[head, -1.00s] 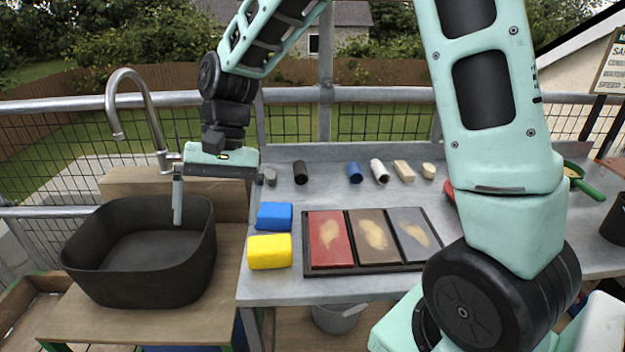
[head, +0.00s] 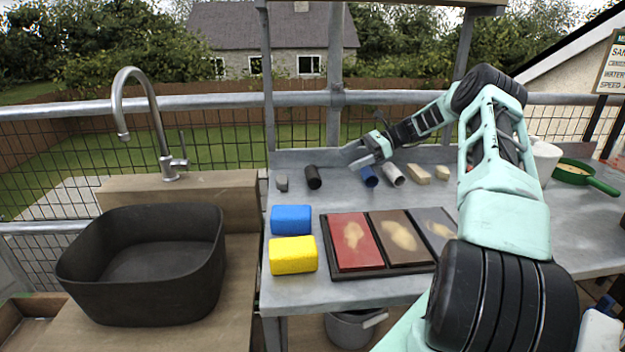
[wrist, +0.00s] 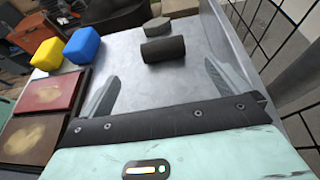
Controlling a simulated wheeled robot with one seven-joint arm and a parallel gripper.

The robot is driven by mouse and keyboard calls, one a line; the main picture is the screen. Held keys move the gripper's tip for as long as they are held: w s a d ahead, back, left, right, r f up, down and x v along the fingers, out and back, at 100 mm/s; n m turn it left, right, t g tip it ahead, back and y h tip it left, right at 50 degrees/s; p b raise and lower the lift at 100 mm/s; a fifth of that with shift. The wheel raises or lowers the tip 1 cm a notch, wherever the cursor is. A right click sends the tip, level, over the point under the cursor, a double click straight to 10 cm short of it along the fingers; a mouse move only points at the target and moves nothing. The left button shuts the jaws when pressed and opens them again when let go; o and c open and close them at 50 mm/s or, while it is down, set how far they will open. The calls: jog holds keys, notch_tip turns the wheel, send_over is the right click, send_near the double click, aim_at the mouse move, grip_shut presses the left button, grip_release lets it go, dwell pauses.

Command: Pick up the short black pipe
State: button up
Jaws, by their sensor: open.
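The short black pipe (head: 313,177) lies on the grey metal bench toward its back edge. It also shows in the wrist view (wrist: 163,49) as a dark cylinder lying on its side, beyond and between my fingertips. My gripper (head: 350,157) is open and empty, to the right of the pipe in the head view. In the wrist view my gripper (wrist: 161,72) has its two fingers spread wide, pointing toward the pipe and apart from it.
A small grey piece (head: 282,183) lies left of the pipe. A blue cylinder (head: 369,176), a white cylinder (head: 392,174) and pale blocks (head: 418,174) lie to the right. Blue (head: 291,219) and yellow (head: 292,255) sponges and a tray (head: 378,271) of coloured plates sit in front.

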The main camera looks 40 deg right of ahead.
send_near(307, 173)
jog(key=x, duration=0.5)
jog(key=shift+s+a+f, duration=0.1)
jog(key=shift+s+f, duration=0.2)
jog(key=shift+s, duration=0.05)
jog(key=shift+x, duration=2.7)
jog(key=shift+w, duration=0.15)
jog(key=c, duration=1)
